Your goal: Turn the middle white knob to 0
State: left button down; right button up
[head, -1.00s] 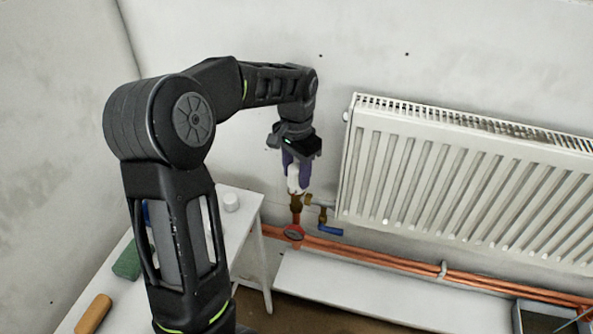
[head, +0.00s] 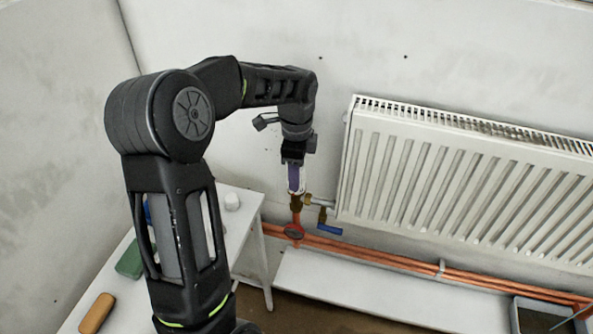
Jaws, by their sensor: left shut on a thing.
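A white knob (head: 301,185) stands upright on the brass valve (head: 296,203) at the left end of the radiator (head: 460,185). My left gripper (head: 296,180) comes down from above and is shut on the knob. Its purple fingers hide much of the knob, and I cannot read any number on it. My right gripper is not in view.
Copper pipes (head: 390,259) run along the wall. A white table (head: 245,222) at the left holds a green block (head: 130,262), an orange-brown object (head: 96,313) and a white cylinder (head: 231,201).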

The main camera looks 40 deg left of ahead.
pick_arm(q)
jog(key=m+p, duration=0.1)
jog(key=m, duration=0.4)
jog(key=shift+r+m, duration=0.1)
jog(key=shift+m, duration=0.2)
jog(key=shift+m+p, duration=0.5)
jog(key=shift+m, duration=1.8)
jog(key=c, duration=0.8)
grip_release()
notch_tip(320, 180, up, 8)
jog(key=shift+f+b, duration=0.15)
jog(key=shift+b, duration=0.25)
jog(key=shift+s+f, duration=0.1)
